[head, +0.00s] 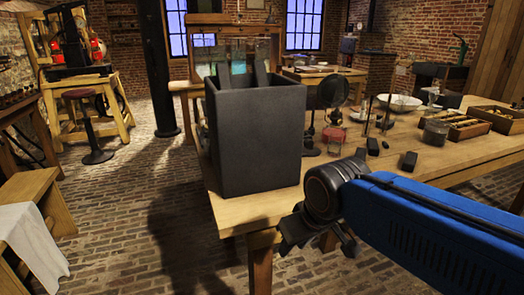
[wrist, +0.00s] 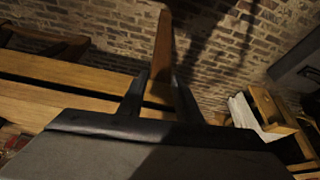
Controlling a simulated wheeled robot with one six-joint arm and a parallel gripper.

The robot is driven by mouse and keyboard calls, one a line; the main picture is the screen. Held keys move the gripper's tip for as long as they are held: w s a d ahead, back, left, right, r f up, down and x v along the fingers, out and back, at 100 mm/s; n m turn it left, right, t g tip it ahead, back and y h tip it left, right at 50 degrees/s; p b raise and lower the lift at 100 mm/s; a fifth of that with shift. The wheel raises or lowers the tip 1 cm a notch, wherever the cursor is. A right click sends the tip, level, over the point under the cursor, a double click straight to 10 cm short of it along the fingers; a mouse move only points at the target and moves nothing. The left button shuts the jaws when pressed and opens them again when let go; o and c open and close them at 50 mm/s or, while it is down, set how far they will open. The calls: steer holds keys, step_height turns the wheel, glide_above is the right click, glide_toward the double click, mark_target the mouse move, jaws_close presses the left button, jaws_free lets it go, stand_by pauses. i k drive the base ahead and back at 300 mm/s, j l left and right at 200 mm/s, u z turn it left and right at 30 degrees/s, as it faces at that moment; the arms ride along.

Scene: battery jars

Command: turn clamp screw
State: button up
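My gripper (head: 318,238) hangs in front of the table's near edge, to the right of the big dark jar (head: 252,140), apart from it. In the wrist view its two fingers (wrist: 160,80) stand apart with nothing held; a wooden leg shows behind the gap. The jar is a tall, square, dark grey box on the near left corner of the table (head: 226,212), with dark plates (head: 262,74) standing up out of its top. I cannot make out a clamp screw in either view.
A glass tank (head: 208,62) stands behind the jar. Farther back are a dark disc (head: 333,91), a red coil (head: 334,140), a white bowl (head: 399,102), small dark blocks (head: 409,161) and wooden trays (head: 468,124). A bench with white cloth (head: 28,240) is at left; brick floor lies between.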

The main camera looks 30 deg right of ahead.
mark_target(308, 143)
steer(key=z, duration=0.7)
